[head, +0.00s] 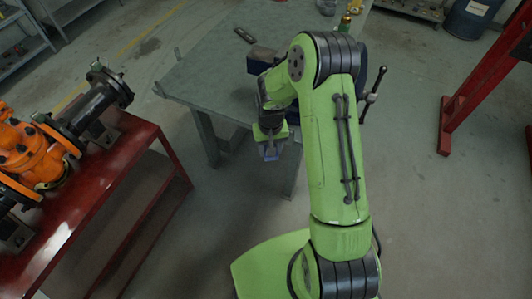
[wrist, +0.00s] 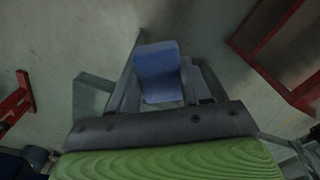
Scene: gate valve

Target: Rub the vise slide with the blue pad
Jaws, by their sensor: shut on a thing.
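The blue pad (wrist: 158,72) is held between the two grey fingers of my gripper (wrist: 160,90) in the wrist view. In the head view the pad (head: 271,155) hangs below my gripper (head: 270,147), above the floor just off the workbench's front edge. The dark blue vise (head: 362,62) is at the bench's front edge, mostly hidden behind my arm. Its handle bar (head: 375,85) sticks out to the right of my arm. I cannot make out the vise slide. The pad appears apart from the vise.
The grey workbench (head: 205,78) carries a small dark tool (head: 244,35) and a small brass-coloured item (head: 345,22). A red frame (head: 470,100) stands at right. The floor between is clear.

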